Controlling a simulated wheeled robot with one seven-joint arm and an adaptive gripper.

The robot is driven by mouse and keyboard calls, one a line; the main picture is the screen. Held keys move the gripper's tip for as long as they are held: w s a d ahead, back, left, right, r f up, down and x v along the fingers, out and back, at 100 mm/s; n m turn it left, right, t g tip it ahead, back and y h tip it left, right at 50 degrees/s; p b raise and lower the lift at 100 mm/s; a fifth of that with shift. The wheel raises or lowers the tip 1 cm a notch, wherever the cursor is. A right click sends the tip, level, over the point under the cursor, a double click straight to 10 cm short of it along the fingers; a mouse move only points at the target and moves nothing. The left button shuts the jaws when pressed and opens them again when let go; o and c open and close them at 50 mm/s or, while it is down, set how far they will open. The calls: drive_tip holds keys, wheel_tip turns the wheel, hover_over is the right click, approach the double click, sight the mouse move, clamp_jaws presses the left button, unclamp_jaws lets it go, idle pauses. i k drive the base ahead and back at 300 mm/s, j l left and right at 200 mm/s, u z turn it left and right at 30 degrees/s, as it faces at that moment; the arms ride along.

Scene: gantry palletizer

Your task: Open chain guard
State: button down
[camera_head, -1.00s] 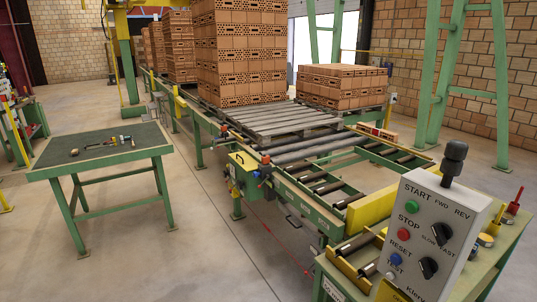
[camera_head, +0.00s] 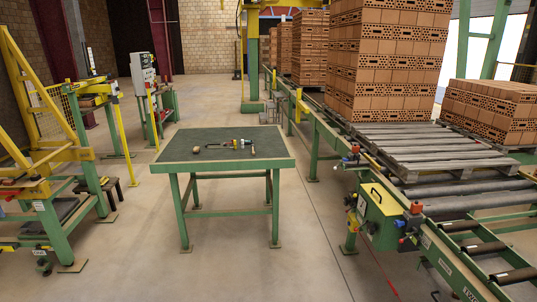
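No part is clearly marked as the chain guard. A yellow-green box (camera_head: 380,207) with a dark handle on its sloped top is fixed to the near side of the roller conveyor (camera_head: 452,262). It looks shut, but I cannot tell whether it is the chain guard. Red and blue knobs or buttons sit beside it. My gripper is not in view.
A green table (camera_head: 222,147) with a few tools on top stands mid-floor. Brick stacks (camera_head: 385,65) and a wooden pallet (camera_head: 415,142) rest on the conveyor. Yellow-green frames (camera_head: 62,155) stand at left. Floor between table and conveyor is clear.

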sight(387, 204)
drive_tip(key=i+z, duration=0.15)
drive_tip(key=i, duration=0.75)
drive_tip(key=i+j+z, duration=0.2)
drive_tip(key=i, duration=0.7)
drive_tip(key=i+l+z, duration=0.2)
drive_tip(key=i+l, duration=0.85)
drive_tip(key=l, duration=0.15)
